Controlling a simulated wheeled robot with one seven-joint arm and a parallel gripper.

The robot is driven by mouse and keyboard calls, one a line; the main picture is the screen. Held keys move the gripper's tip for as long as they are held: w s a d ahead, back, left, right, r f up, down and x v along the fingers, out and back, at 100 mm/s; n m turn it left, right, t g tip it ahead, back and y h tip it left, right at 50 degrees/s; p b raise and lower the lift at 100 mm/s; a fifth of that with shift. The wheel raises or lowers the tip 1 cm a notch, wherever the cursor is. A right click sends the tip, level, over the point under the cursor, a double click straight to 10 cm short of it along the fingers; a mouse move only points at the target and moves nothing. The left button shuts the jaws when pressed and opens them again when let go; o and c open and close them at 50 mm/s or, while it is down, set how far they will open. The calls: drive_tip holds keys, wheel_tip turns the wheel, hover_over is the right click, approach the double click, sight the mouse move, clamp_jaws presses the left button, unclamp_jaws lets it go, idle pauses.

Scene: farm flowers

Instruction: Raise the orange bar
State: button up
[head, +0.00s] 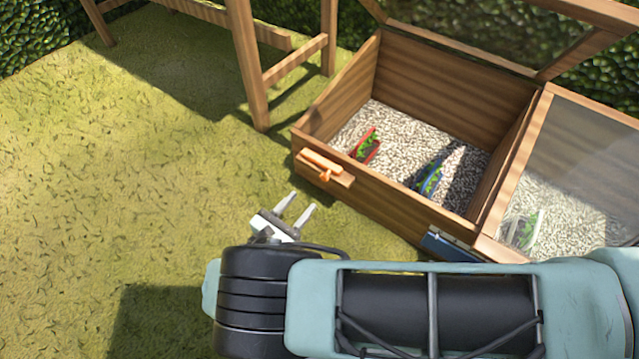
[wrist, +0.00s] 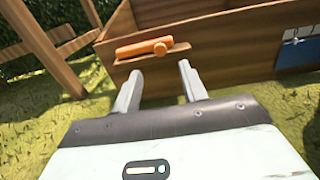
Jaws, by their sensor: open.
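The orange bar (head: 322,162) is mounted on the front wall of a wooden planter box (head: 425,210), on a small wooden ledge near the box's left corner. My gripper (head: 301,201) is open and empty, in front of the box and short of the bar. In the wrist view my gripper's two fingers (wrist: 158,82) point toward the bar and ledge, apart from them.
The left compartment has its framed lid raised and holds gravel with red (head: 366,147) and blue (head: 430,178) packets. The right compartment has a clear lid (head: 590,150). A blue latch plate (head: 450,246) is on the front. Wooden legs (head: 248,70) stand behind left. Grass at left is clear.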

sight(323, 178)
drive_tip(key=b+x, duration=0.2)
drive_tip(key=x, duration=0.5)
drive_tip(key=shift+w+d+f, duration=0.1)
drive_tip(key=shift+w+d, duration=0.1)
drive_tip(key=shift+w, duration=0.05)
drive_tip(key=shift+w+d, duration=0.35)
drive_tip(key=shift+w, duration=0.15)
clamp_jaws()
